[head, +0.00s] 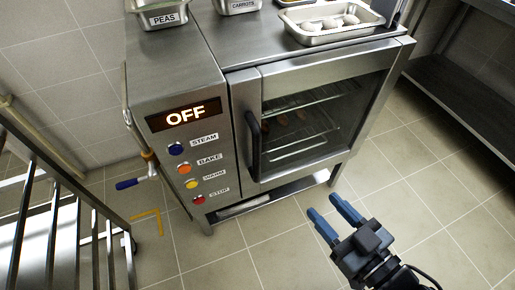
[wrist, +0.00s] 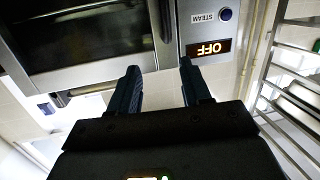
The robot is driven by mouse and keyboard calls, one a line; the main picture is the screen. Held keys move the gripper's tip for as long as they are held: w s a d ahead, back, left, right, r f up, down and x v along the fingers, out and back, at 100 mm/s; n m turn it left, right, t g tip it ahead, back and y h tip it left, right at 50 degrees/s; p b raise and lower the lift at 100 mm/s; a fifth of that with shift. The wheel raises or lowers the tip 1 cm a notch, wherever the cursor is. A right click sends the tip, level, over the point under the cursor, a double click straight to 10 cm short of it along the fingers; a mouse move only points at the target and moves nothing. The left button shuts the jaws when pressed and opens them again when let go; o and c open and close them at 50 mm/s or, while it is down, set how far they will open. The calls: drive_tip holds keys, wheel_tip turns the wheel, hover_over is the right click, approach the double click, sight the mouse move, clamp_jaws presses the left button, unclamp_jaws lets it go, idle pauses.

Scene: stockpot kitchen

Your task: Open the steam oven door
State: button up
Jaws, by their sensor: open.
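The steam oven (head: 180,85) is a steel unit with its glass door (head: 320,115) shut. The door has a dark vertical handle (head: 254,145) on its left side, beside the control panel. The panel display (head: 185,116) reads OFF. In the wrist view, which is upside down, the handle (wrist: 163,20) and the display (wrist: 208,48) show beyond the fingers. My gripper (head: 333,215) has blue fingers, is open and empty, and is in front of the oven, low and to the right of the handle. It does not touch the handle. In the wrist view the fingertips (wrist: 159,66) are apart.
Buttons, including a blue STEAM button (head: 176,149), run down the panel. Steel pans, one with pale items (head: 330,20), stand on top. A steel rack (head: 50,215) is at the left. A steel table (head: 465,80) is at the right. The tiled floor (head: 430,165) before the door is clear.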

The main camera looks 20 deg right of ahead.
drive_tip(key=t+b, duration=0.1)
drive_tip(key=b, duration=0.2)
approach(259, 146)
drive_tip(key=w, duration=0.3)
drive_tip(key=shift+y, duration=0.4)
drive_tip(key=w, duration=0.4)
drive_tip(key=w+a+p, duration=0.1)
drive_tip(key=w, duration=0.1)
drive_tip(key=shift+w+f, duration=0.15)
drive_tip(key=shift+f, duration=0.15)
drive_tip(key=shift+w+a+f, duration=0.1)
drive_tip(key=shift+w, duration=0.75)
drive_tip(key=shift+c, duration=0.4)
clamp_jaws()
